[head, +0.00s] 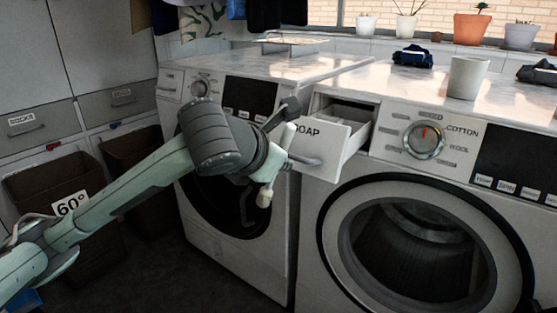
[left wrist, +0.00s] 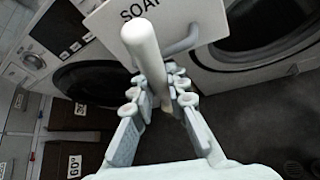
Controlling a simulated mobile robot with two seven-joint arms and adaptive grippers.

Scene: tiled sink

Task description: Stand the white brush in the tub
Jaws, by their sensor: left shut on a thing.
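The white brush (left wrist: 147,50) is a pale rod between the fingers of my left gripper (left wrist: 160,97) in the left wrist view. Its thick end is toward the camera. In the head view, part of the brush (head: 264,194) hangs below my left gripper (head: 272,163), which is in front of the open soap drawer. The gripper is shut on the brush. Its bristles cannot be made out. A plain white tub (head: 467,78) stands upright on the right washing machine's top, away from the gripper. The inside of the tub is hidden. My right gripper is not in view.
The drawer (head: 325,143), marked SOAP, juts out from the right machine (head: 488,180). Dark cloths (head: 413,57) lie on its top, either side of the tub. Flowerpots (head: 472,28) stand on the sill behind. Brown bins (head: 40,190) stand at left.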

